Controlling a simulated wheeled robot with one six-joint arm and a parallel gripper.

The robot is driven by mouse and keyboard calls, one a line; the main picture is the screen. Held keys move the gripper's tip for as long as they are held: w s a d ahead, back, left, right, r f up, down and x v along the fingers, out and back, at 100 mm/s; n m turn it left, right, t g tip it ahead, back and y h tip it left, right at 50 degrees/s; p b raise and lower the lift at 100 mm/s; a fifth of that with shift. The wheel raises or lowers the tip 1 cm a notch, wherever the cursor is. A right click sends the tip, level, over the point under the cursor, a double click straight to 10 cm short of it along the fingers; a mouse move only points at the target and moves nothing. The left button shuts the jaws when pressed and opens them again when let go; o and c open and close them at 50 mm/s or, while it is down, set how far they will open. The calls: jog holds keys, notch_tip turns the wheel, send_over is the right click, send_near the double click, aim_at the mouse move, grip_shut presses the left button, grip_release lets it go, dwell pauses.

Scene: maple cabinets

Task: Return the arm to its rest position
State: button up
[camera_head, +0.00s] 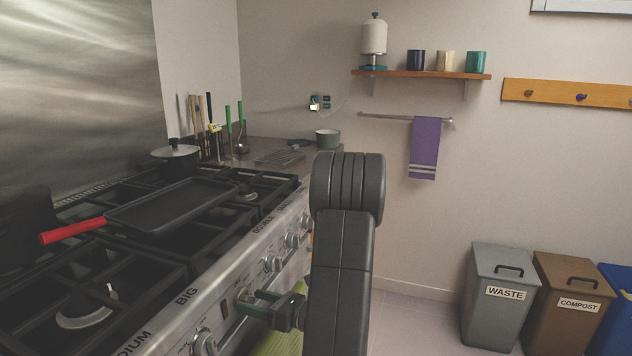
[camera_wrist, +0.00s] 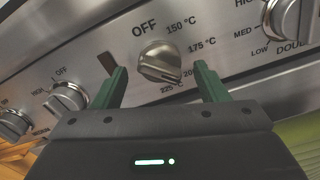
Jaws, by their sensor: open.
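My arm (camera_head: 342,265) rises in front of the stove, bent at a dark joint in the middle of the head view. My gripper (camera_head: 245,300) is low at the stove's front panel, with green fingers pointing at the panel. In the wrist view my gripper (camera_wrist: 160,72) is open, its two fingers apart on either side of an oven temperature knob (camera_wrist: 160,62). The fingers look clear of the knob's sides, with nothing held. The knob's grip is slanted; its exact setting is hard to read.
The stove front (camera_head: 225,290) with knobs is close on the left. A griddle (camera_head: 172,205) with a red handle lies on the burners. A green cloth (camera_head: 280,338) hangs below my gripper. Waste (camera_head: 495,297) and compost (camera_head: 568,303) bins stand right. Floor between is clear.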

jog(key=shift+f+n+b, duration=0.25)
jog(key=shift+n+b, duration=1.45)
jog(key=shift+b, duration=0.8)
jog(key=shift+d+r, duration=0.15)
jog(key=shift+p+v, duration=0.45)
jog(key=shift+v, duration=2.5)
